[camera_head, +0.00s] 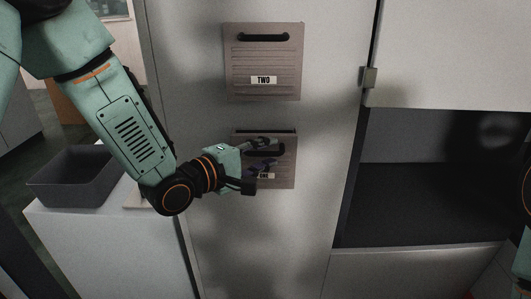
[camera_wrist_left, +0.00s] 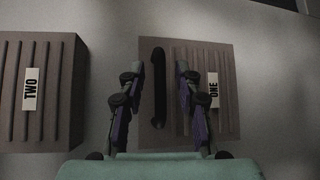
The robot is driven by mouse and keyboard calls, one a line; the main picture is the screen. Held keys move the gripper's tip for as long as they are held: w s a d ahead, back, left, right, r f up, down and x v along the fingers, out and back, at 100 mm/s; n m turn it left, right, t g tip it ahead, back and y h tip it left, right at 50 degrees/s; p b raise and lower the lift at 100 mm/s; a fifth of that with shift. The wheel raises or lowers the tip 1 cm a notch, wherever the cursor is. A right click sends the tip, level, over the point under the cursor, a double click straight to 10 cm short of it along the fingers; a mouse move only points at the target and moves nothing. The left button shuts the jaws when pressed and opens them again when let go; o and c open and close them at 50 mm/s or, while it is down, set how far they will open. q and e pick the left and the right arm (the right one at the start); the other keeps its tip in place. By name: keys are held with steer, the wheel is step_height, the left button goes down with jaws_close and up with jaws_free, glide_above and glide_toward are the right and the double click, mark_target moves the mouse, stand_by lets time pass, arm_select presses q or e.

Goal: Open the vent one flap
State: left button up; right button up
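The vent one flap (camera_head: 286,175) is a brown-grey slatted panel low on the pale cabinet front, partly hidden by my left gripper. A thin dark line runs along its top edge; I cannot tell if it is a gap. In the left wrist view the flap (camera_wrist_left: 229,125) shows its "ONE" label and black bar handle (camera_wrist_left: 159,88). My left gripper (camera_head: 270,154) is in front of the flap. In the wrist view its open fingers (camera_wrist_left: 157,90) stand either side of the handle, which is nearer the left finger. Contact cannot be told. My right gripper is out of view.
The vent two flap (camera_head: 262,85) is above vent one, with its own black handle. An open dark shelf recess (camera_head: 430,190) is at right. A dark grey bin (camera_head: 70,182) stands on a white counter (camera_head: 100,235) at left.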

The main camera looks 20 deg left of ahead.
arm_select(q)
steer(key=shift+w+d, duration=0.15)
steer(key=shift+d, duration=0.05)
steer(key=shift+a, duration=0.1)
steer(key=shift+c, duration=0.5)
jaws_close()
